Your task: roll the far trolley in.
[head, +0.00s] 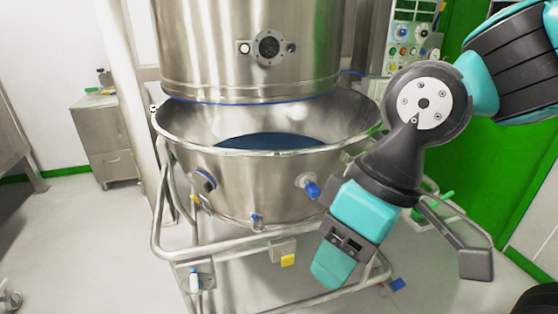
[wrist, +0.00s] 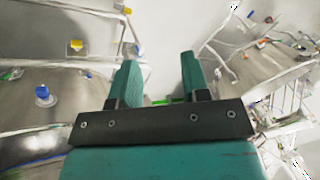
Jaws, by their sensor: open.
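A trolley carries a wide steel bowl (head: 240,180) on a tubular steel frame (head: 160,225), with dark blue material inside. The bowl sits directly below a large steel vessel (head: 250,45); a gap shows between their rims. I cannot tell whether this is the far trolley. My gripper (head: 335,266) hangs in front of the frame's right side and hides part of it. In the wrist view, my gripper (wrist: 158,75) is open, with nothing held between its teal fingers. A bowl with a blue knob (wrist: 43,93) and a yellow tag (wrist: 76,46) lies left of the fingers.
Another steel body with tubular rails (wrist: 260,70) shows at right in the wrist view; I cannot tell what it is. A control panel (head: 412,35) stands behind my arm. A steel cabinet (head: 105,140) stands at the left wall. The floor (head: 90,235) at left is mostly clear.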

